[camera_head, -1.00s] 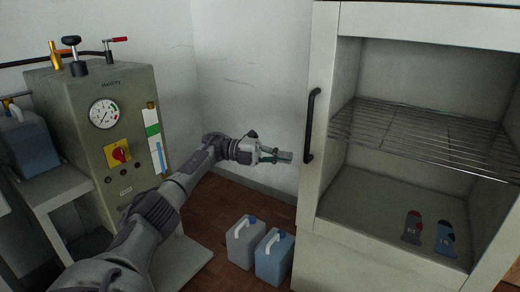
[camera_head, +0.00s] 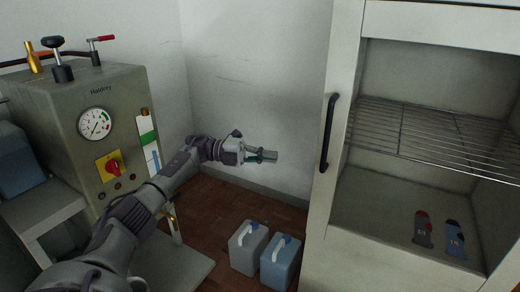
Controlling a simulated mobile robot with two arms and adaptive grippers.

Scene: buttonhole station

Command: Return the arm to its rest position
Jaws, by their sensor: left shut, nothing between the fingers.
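My left arm reaches in from the lower left of the head view. Its gripper (camera_head: 262,155) is shut and empty, held in the air in front of the white wall. It is to the left of the cabinet's black door handle (camera_head: 328,132) and apart from it. My right gripper is not in view.
A grey machine (camera_head: 75,120) with a gauge and red knob stands at left. An open-fronted cabinet (camera_head: 345,215) with a wire shelf (camera_head: 430,135) and two small bottles (camera_head: 423,228) is at right. Two jugs (camera_head: 248,248) stand on the brown floor below my gripper.

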